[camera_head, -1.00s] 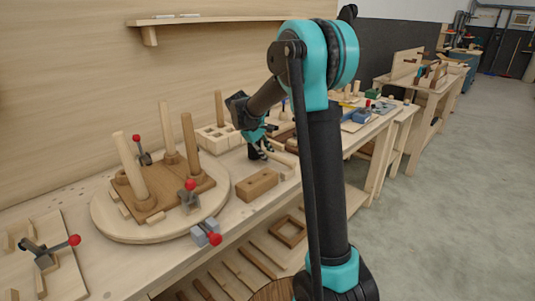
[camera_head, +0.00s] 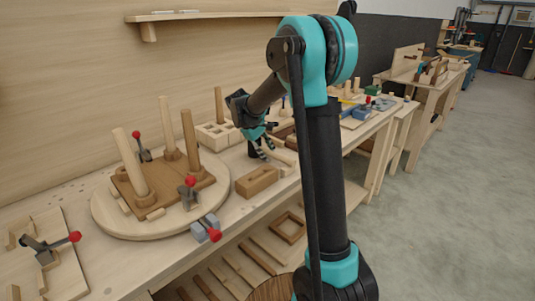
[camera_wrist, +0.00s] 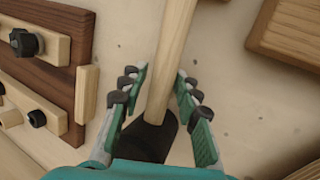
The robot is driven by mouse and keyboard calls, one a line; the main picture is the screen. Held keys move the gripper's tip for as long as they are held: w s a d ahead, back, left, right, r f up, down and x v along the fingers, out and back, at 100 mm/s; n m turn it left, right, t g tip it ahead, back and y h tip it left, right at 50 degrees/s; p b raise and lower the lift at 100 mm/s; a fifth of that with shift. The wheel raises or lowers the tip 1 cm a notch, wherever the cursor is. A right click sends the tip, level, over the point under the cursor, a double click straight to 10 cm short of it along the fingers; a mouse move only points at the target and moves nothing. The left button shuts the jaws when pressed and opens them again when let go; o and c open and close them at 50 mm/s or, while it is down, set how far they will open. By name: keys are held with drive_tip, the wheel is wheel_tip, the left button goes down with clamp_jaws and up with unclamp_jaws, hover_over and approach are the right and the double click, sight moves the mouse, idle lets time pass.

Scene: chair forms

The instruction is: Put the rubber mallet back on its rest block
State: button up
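The rubber mallet has a pale wooden handle (camera_wrist: 173,50) and a black head (camera_wrist: 150,138). In the wrist view the handle runs up between the fingers of my gripper (camera_wrist: 160,92), and the head lies close to the palm. The fingers are spread on either side, with a gap at least on the left of the handle. In the head view my gripper (camera_head: 264,143) is low over the bench, and the mallet's handle (camera_head: 283,156) shows beyond it. A wooden block (camera_head: 257,181) with a hollowed top sits in front; I cannot tell if it is the rest block.
A round board (camera_head: 112,219) with upright pegs and red-tipped clamps stands left on the bench. A pale compartment block (camera_head: 213,137) is behind my gripper. In the wrist view a dark board (camera_wrist: 62,85) with knobs is at left and a brown wooden piece (camera_wrist: 288,28) at upper right.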

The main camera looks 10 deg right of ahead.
drive_tip(key=shift+o, duration=0.7)
